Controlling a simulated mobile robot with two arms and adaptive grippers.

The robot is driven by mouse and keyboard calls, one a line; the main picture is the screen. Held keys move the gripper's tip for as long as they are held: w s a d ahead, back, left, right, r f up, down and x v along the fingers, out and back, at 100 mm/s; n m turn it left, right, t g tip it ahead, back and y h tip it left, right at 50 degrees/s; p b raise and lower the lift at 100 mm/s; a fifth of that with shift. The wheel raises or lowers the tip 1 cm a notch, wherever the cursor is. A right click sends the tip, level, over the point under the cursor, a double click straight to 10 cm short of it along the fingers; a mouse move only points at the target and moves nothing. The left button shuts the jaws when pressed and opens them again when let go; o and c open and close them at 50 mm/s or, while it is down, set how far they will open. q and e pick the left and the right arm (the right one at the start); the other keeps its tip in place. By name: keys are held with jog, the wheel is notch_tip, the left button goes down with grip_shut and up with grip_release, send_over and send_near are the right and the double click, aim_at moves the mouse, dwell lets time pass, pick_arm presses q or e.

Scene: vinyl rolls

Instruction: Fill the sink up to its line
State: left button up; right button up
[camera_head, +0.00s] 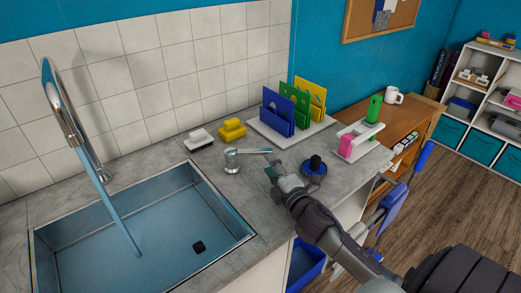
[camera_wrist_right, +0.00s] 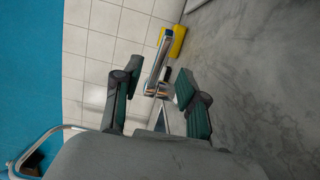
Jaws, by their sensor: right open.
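The metal sink (camera_head: 215,222) is set into the grey counter at the left. A blue stream of water (camera_head: 108,205) falls from the tall curved chrome faucet (camera_head: 62,105) into it. The basin looks blue inside; I cannot make out its fill line or the exact water level. My right gripper (camera_head: 272,172) is open near the handle's end. In the right wrist view the lever (camera_wrist_right: 157,62) shows between the open fingers (camera_wrist_right: 155,92), apparently untouched. My left gripper is out of view.
A yellow block (camera_head: 232,130) and a white block (camera_head: 199,139) sit behind the lever. A rack of coloured boards (camera_head: 285,108) stands at the back. A dark-blue round item with a black knob (camera_head: 314,166) is close beyond my right gripper. A white stand (camera_head: 356,140) is farther right.

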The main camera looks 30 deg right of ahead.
aim_at(262, 154)
jog(key=w, duration=0.2)
jog(key=w+d, duration=0.1)
jog(key=w, duration=0.1)
jog(key=shift+w+f, duration=0.1)
jog(key=w, duration=0.2)
jog(key=shift+w+p, duration=0.35)
jog(key=shift+w+d, duration=0.1)
jog(key=shift+w, duration=0.2)
jog(key=shift+c, duration=0.6)
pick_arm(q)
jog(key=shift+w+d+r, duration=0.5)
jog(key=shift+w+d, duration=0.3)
pick_arm(e)
grip_shut()
